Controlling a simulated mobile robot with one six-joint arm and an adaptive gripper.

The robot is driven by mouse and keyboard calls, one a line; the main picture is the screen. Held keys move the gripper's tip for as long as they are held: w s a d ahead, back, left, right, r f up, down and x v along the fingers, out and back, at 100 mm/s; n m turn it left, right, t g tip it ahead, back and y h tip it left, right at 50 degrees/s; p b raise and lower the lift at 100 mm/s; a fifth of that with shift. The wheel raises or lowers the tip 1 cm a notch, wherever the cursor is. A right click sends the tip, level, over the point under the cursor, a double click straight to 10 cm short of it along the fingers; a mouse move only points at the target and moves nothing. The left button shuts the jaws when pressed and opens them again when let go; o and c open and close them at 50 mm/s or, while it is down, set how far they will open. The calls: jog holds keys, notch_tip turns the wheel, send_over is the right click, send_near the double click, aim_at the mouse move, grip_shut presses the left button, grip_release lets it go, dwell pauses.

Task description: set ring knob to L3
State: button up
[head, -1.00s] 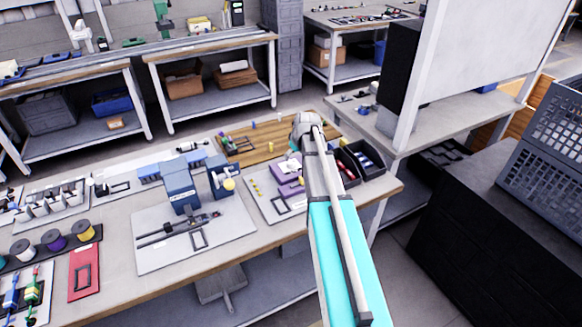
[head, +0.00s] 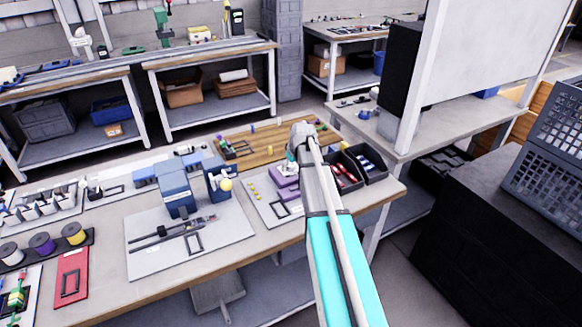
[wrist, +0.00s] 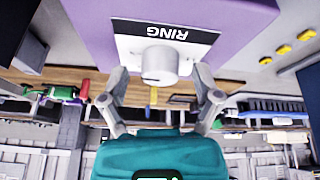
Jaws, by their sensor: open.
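The ring knob (wrist: 160,64) is a light grey round knob on a white plate marked RING, upside down in the wrist view. The plate sits on the face of a purple box (wrist: 225,20). A small dark mark shows near the knob's lower edge; no L3 mark is readable. My gripper (wrist: 160,72) is open, with one finger at each side of the knob and small gaps visible. In the head view the purple box (head: 284,184) stands on a light board, partly behind my arm. There my gripper (head: 301,134) shows at the box's far side, its fingers and the knob hidden.
Black bins (head: 347,181) with red and blue items stand right of my arm. A blue device (head: 180,190) and a tool on a grey board lie to the left. A wooden board (head: 262,138) with small items lies behind the gripper.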

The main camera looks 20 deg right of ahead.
grip_shut()
dwell(0.4)
jog(key=shift+n, duration=0.4)
jog(key=n+y, duration=0.2)
jog(key=n, duration=0.3)
jog(key=shift+d+g, duration=0.1)
jog(key=shift+g, duration=0.3)
jog(key=n+g, duration=0.1)
jog(key=n, duration=0.2)
jog(key=n+g+y, duration=0.1)
jog(key=n, duration=0.2)
jog(key=shift+y, duration=0.3)
grip_release()
